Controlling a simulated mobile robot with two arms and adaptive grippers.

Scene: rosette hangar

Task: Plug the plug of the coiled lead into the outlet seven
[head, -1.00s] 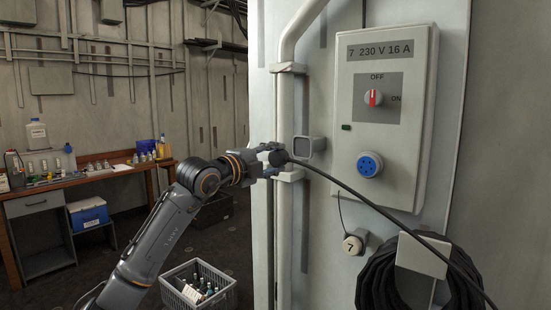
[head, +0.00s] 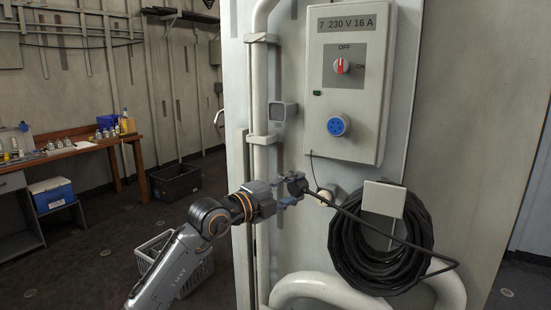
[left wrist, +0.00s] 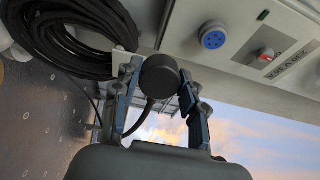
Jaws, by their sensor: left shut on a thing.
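Outlet seven (head: 338,125) is a round blue socket low on a grey box labelled "7 230 V 16 A"; it also shows in the left wrist view (left wrist: 213,36). My left gripper (head: 290,190) is shut on the black round plug (head: 296,184), below and left of the outlet and apart from it. In the left wrist view the plug (left wrist: 160,76) sits between the two fingers, its lead running down behind. The coiled lead (head: 378,262) hangs on a white holder (head: 383,199). The plug's pins are not visible. My right gripper is not in view.
A rotary switch (head: 341,66) with a red pointer sits above the outlet, pointer towards OFF. A pale cap (head: 325,197) hangs on a cord behind the lead. White pipes (head: 259,100) run along the left and below. A grey crate (head: 160,258) stands on the floor.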

